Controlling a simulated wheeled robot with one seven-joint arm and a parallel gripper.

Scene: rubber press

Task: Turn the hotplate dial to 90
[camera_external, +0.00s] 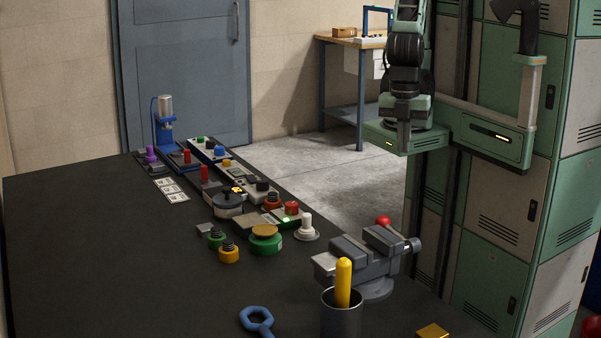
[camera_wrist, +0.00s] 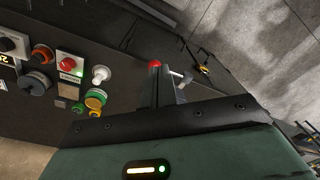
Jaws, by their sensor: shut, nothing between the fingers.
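In the external view a lit orange display (camera_external: 238,190) stands beside a dark round lidded item (camera_external: 228,202); I take this as the hotplate. A black knob (camera_external: 262,185) on a pale panel beside it looks like the dial. Its setting is too small to read. In the wrist view the black knob (camera_wrist: 7,44) and the yellow-lit display (camera_wrist: 4,72) are cut by the left edge. My gripper (camera_wrist: 166,88) is shut and empty; its green housing fills the bottom of the wrist view. It is well to the right of the dial, apart from it.
A grey vise (camera_external: 370,258) with a red ball (camera_external: 383,220) stands at the right table edge. A cup (camera_external: 341,318) holds a yellow handle. Several buttons lie between vise and knob, including a white one (camera_external: 307,228). The table's left half is clear.

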